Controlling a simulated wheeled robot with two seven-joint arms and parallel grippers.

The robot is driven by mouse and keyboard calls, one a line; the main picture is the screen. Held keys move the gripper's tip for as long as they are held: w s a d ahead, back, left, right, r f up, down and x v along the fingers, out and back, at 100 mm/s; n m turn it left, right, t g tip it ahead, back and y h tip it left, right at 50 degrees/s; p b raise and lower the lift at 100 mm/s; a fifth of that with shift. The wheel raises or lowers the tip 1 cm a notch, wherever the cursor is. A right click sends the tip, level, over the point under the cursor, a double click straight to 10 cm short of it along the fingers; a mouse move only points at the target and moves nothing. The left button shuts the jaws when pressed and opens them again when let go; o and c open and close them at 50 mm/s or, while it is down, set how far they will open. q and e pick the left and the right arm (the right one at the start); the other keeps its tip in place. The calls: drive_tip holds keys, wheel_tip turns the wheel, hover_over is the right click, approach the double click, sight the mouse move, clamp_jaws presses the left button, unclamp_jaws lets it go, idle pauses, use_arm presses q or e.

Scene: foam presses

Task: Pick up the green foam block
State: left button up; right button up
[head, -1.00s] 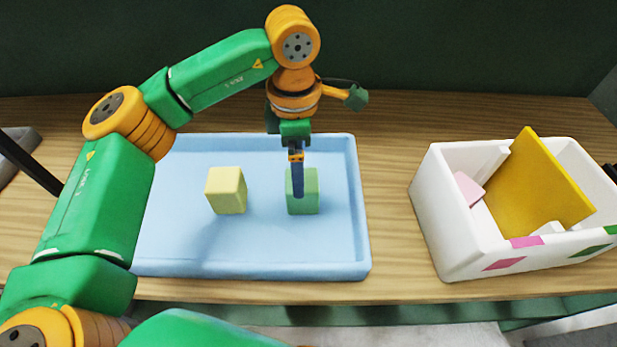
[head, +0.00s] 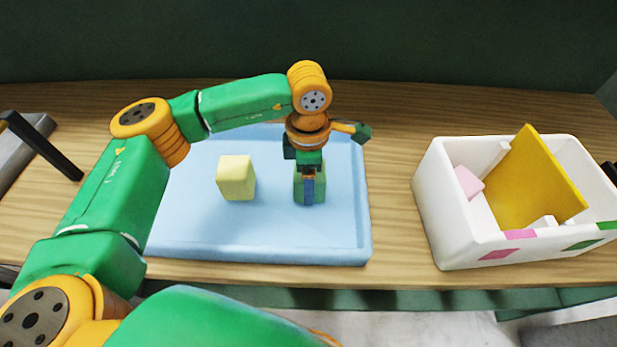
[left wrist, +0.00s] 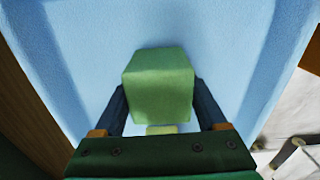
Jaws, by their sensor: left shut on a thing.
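The green foam block (head: 320,186) is at the right part of the blue tray (head: 300,248) in the head view, mostly covered by my gripper. In the left wrist view the green foam block (left wrist: 158,85) sits between both fingers. My left gripper (head: 309,198) comes down over it from above and is shut on it; the two dark fingers (left wrist: 160,108) touch its sides. Whether the block's underside touches the tray cannot be told. A pale yellow block (head: 236,178) stands on the tray to the left, apart from the gripper. My right gripper is not in view.
A white box (head: 440,215) with pink and green patches stands right of the tray, holding a yellow panel (head: 530,185) and a pink block (head: 468,182). A grey object with a black bar (head: 45,147) lies at the far left. Bare wood separates tray and box.

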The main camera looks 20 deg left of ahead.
use_arm(q)
drive_tip(key=shift+r, duration=0.1)
drive_tip(key=shift+r, duration=0.4)
drive_tip(key=s+d+r, duration=0.1)
drive_tip(key=r, duration=0.1)
drive_tip(key=s+d+r+b, duration=0.1)
drive_tip(key=d+r, duration=0.1)
drive_tip(key=r, duration=0.1)
drive_tip(key=s+d+r+b, duration=0.1)
drive_tip(key=r, duration=0.2)
drive_tip(key=shift+d, duration=0.2)
drive_tip(key=s+d+r, duration=0.1)
drive_tip(key=d, duration=0.1)
drive_tip(key=s+d+r+b, duration=0.1)
drive_tip(key=s+d, duration=0.1)
drive_tip(key=s+d+r, duration=0.2)
drive_tip(key=d, duration=0.1)
drive_tip(key=shift+d, duration=0.1)
drive_tip(key=shift+w, duration=0.1)
